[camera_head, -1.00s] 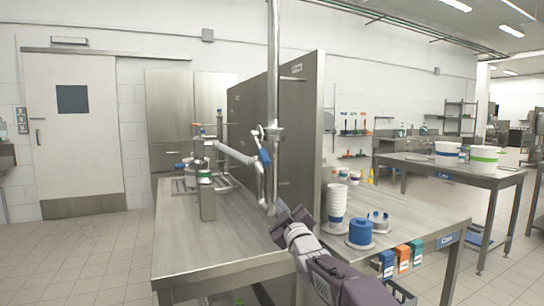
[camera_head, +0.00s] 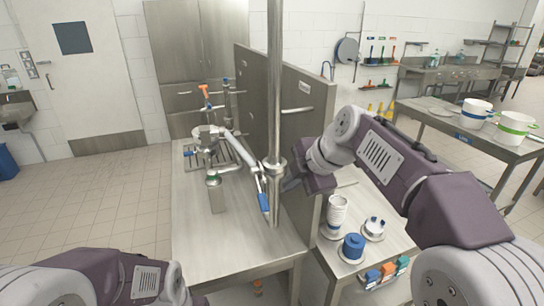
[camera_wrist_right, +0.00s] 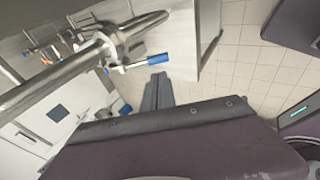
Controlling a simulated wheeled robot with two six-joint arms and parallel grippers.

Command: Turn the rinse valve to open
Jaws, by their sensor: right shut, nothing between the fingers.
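A lever with a blue grip (camera_head: 264,202) hangs beside the upright steel pipe (camera_head: 274,100), just below its collar. I take it for the rinse valve's handle; no label can be read. The grip points down and slightly right in the head view, and it also shows in the right wrist view (camera_wrist_right: 157,59). My right gripper (camera_head: 291,184) is just right of the pipe, near the lever. Its fingers (camera_wrist_right: 158,88) are shut and empty; in the wrist view they lie just below the blue grip, and I cannot tell whether they touch it. My left gripper is out of view.
The filler (camera_head: 210,135), with an orange-topped handle (camera_head: 204,90), stands on the steel table (camera_head: 240,250) to the left. A steel partition (camera_head: 300,120) rises behind the pipe. Stacked white cups (camera_head: 337,213) and a blue container (camera_head: 353,246) stand on the right-hand table.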

